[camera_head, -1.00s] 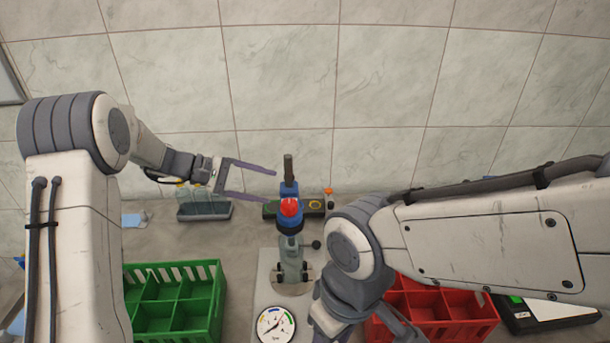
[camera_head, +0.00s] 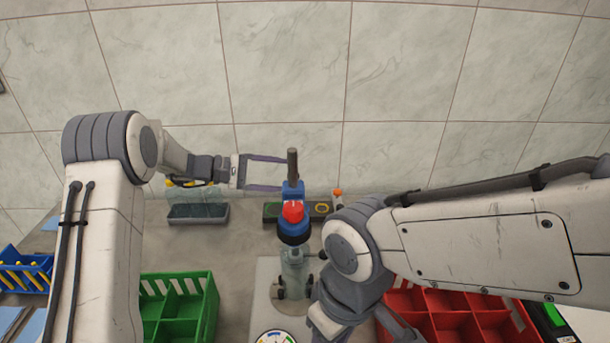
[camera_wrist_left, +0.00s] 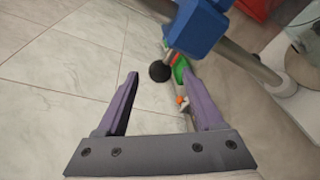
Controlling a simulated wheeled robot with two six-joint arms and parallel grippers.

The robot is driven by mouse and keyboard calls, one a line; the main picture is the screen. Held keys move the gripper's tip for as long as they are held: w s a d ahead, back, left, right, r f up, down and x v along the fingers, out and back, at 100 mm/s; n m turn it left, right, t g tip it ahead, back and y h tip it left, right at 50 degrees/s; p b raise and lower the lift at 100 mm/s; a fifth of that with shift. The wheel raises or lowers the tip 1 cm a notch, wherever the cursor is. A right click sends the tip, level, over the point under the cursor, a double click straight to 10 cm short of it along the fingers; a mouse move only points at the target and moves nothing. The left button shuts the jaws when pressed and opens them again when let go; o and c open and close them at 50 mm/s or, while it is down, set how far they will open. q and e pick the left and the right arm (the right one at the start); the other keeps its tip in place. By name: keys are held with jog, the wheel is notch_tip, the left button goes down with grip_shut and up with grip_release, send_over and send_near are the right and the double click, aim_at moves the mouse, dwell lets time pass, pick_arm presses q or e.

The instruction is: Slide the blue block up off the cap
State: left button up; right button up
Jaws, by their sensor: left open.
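The blue block (camera_head: 291,188) sits on an upright dark rod on top of the cap feeder (camera_head: 293,265). A red round part (camera_head: 293,211) shows in front, just below the block, with more blue and a dark ring under it. I cannot tell which part is the cap. My left gripper (camera_head: 283,174) is open and empty, its fingers pointing right near the rod and block. In the left wrist view, the blue block (camera_wrist_left: 198,27) is beyond the fingertips of my left gripper (camera_wrist_left: 158,75), to the right and not between them. My right gripper's fingers are out of view.
A green crate (camera_head: 208,305) stands front left and a red crate (camera_head: 462,305) front right. A blue bin (camera_head: 45,262) is at far left. A gauge (camera_head: 272,338) is in front. A tiled wall closes the back.

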pick_arm(q)
jog(key=p+x, duration=0.1)
jog(key=x, duration=0.5)
jog(key=shift+d, duration=0.3)
jog(key=shift+f, duration=0.1)
grip_shut()
dwell(1.0)
